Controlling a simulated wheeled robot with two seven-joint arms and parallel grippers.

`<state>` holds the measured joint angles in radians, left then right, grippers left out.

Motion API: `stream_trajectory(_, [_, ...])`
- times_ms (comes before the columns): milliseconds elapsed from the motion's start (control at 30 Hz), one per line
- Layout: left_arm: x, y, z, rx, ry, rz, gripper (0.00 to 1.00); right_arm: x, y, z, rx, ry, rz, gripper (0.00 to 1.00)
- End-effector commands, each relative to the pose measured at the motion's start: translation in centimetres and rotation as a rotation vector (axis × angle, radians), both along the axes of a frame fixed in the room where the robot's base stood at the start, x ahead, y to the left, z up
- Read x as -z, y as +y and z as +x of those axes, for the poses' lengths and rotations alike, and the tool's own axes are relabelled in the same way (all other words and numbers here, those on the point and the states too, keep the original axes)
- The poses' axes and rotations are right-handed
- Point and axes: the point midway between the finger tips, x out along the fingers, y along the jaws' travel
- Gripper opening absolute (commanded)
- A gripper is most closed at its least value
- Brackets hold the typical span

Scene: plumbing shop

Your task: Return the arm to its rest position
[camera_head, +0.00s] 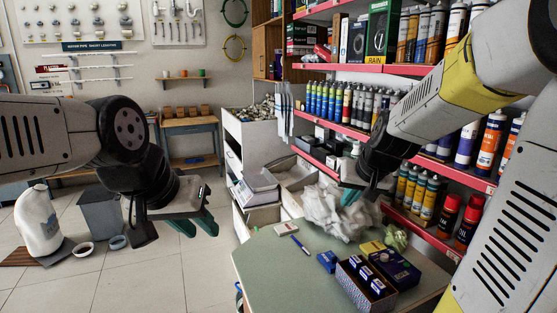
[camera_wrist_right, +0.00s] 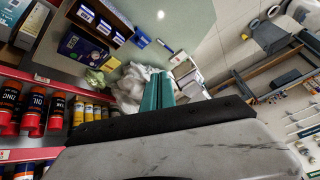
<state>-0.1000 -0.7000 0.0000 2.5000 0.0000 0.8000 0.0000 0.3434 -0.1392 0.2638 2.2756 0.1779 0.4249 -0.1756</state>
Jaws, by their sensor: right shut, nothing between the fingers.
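My right arm comes in from the right in the head view, in front of the shelves. Its gripper (camera_head: 350,195) is shut and empty, with its teal fingertips over the crumpled white bag (camera_head: 328,215). In the right wrist view the teal fingers (camera_wrist_right: 158,90) lie together with nothing between them, and the bag shows behind them. I cannot tell whether they touch the bag. My left arm comes in from the left. Its gripper (camera_head: 199,226) hangs over the floor, left of the green counter (camera_head: 275,265), with its two teal fingers apart and nothing between them.
On the counter are a box of small blue packs (camera_head: 350,285), a dark blue box (camera_head: 397,268), a small blue box (camera_head: 327,261) and a pen (camera_head: 299,244). Red-edged shelves (camera_head: 340,128) full of cans and tubes stand close to my right arm. Floor at left holds a white jug (camera_head: 40,225).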

Motion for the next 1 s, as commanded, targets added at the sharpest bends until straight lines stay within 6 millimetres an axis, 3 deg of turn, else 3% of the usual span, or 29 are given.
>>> stream_trajectory(33, [0.0,0.0,0.0,0.0,0.0,0.0,0.31,-1.6,1.1,-2.4,-0.027,-0.007,-0.017,0.0])
stream_trajectory(200, [0.0,0.0,0.0,0.0,0.0,0.0,0.31,-4.2,3.0,-10.1,-0.082,0.002,-0.037,0.0])
stream_trajectory(400, [0.0,0.0,0.0,0.0,0.0,0.0,0.31,-4.7,3.5,-16.5,-0.124,0.011,-0.026,0.0])
stream_trajectory(500, [0.0,0.0,0.0,0.0,0.0,0.0,0.31,-4.7,3.5,-17.6,-0.131,0.014,-0.023,0.0])
stream_trajectory(1000, [0.0,0.0,0.0,0.0,0.0,0.0,0.31,-4.7,3.5,-17.6,-0.131,0.014,-0.023,0.0])
